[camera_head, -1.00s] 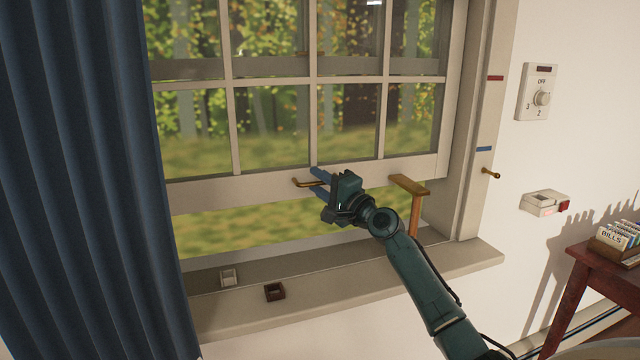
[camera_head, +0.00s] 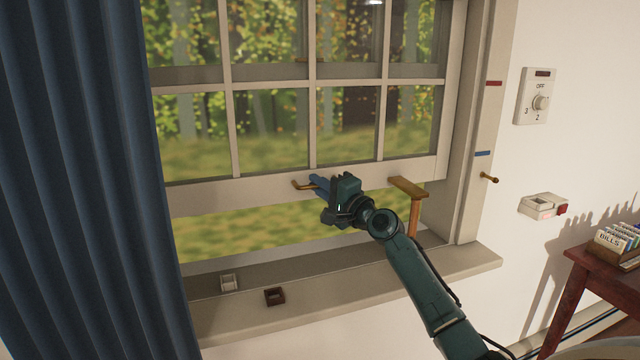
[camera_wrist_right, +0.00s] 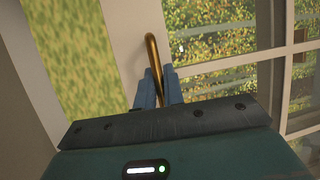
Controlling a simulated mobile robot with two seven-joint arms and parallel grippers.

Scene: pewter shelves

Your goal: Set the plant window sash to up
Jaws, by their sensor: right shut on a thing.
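The white window sash (camera_head: 240,191) is partly raised, with an open gap between its bottom rail and the sill. A brass handle (camera_head: 301,185) is on the bottom rail. My right gripper (camera_head: 319,185) is at the rail, its blue fingers shut on this handle. In the right wrist view the brass handle (camera_wrist_right: 153,54) passes between the two fingers (camera_wrist_right: 159,90). A wooden T-shaped prop (camera_head: 415,214) stands on the sill to the right of the gripper, its top close to the rail; I cannot tell whether they touch. My left gripper is not in view.
A blue curtain (camera_head: 80,180) hangs at left. The right jamb has red (camera_head: 493,83) and blue (camera_head: 482,153) marks and a brass peg (camera_head: 489,178). A dial (camera_head: 540,102) is on the wall.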

